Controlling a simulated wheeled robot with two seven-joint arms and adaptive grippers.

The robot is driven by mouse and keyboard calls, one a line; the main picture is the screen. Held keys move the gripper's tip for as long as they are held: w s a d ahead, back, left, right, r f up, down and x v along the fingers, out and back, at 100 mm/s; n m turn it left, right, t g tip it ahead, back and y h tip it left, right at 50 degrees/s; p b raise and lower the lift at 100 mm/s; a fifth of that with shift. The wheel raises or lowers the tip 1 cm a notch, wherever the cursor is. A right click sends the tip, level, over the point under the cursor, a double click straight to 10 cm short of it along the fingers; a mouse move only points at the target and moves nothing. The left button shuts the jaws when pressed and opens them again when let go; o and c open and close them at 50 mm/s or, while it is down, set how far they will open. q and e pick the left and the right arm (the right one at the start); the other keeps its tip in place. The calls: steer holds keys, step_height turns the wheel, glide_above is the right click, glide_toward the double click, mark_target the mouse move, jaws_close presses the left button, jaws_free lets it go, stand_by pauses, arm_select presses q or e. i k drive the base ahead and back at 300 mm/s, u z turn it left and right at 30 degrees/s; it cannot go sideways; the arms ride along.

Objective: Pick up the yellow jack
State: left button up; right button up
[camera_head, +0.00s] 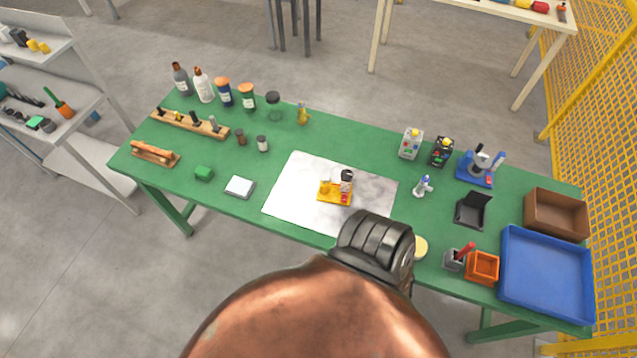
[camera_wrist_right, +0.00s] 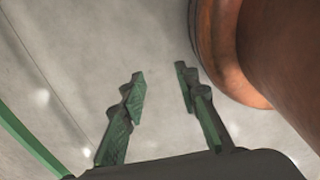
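A small upright yellow object (camera_head: 302,113), which looks like the yellow jack, stands near the back edge of the green table (camera_head: 320,140). It is too small to make out in detail. A yellow pallet (camera_head: 332,191) carrying a small dark-and-white machine (camera_head: 346,182) lies on the white marbled sheet at the table's middle. My right gripper (camera_wrist_right: 163,92) is open and empty over grey floor in the right wrist view, with no jack near its green fingers. The head view shows neither gripper; my copper-coloured arm fills its lower middle.
Bottles (camera_head: 203,85) and a dark-lidded jar (camera_head: 273,104) stand left of the yellow object. Two small boxes (camera_head: 411,144) and a blue device (camera_head: 480,168) stand right. A blue tray (camera_head: 546,272) fills the right end.

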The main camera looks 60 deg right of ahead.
mark_target(328, 192)
steer(key=i, duration=1.05)
steer(key=z, duration=1.9)
